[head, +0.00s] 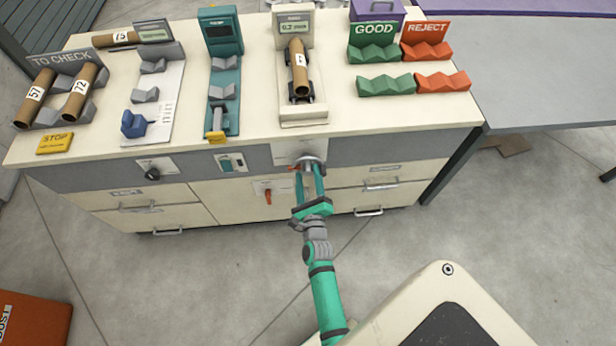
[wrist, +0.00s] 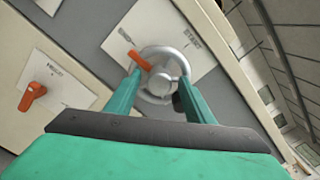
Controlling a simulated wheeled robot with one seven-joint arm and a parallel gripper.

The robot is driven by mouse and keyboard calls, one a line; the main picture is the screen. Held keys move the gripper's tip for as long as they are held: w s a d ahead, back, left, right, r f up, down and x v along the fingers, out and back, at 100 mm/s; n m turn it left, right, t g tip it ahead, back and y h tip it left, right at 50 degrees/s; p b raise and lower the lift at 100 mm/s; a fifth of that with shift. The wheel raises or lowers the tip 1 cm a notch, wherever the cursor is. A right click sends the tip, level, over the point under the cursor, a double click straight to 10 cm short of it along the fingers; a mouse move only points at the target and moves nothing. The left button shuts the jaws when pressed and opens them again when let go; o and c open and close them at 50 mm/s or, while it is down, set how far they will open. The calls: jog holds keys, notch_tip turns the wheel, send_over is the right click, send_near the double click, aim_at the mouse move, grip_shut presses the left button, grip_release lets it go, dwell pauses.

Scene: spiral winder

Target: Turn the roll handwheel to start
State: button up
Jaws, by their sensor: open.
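The roll handwheel is a silver round wheel (wrist: 165,70) on a white plate (wrist: 122,22) on the cabinet's grey front band. An orange pointer (wrist: 140,59) on it is turned to the upper left, away from the START lettering. In the head view the handwheel (head: 311,159) is partly covered by my gripper (head: 309,174). My gripper is open, and in the wrist view its two green fingers (wrist: 158,97) reach to either side of the wheel's hub. I cannot tell whether they touch it. A cardboard roll (head: 299,68) lies on the stand above the handwheel.
An orange lever (wrist: 33,94) sits on a plate beside the handwheel. A black knob (head: 152,174) is further left on the front. Drawers with handles (head: 369,211) lie below. Green GOOD (head: 385,85) and red REJECT (head: 442,82) cradles stand on the top. The floor in front is clear.

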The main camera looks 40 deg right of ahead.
jog(key=c, duration=1)
jog(key=shift+c, duration=0.2)
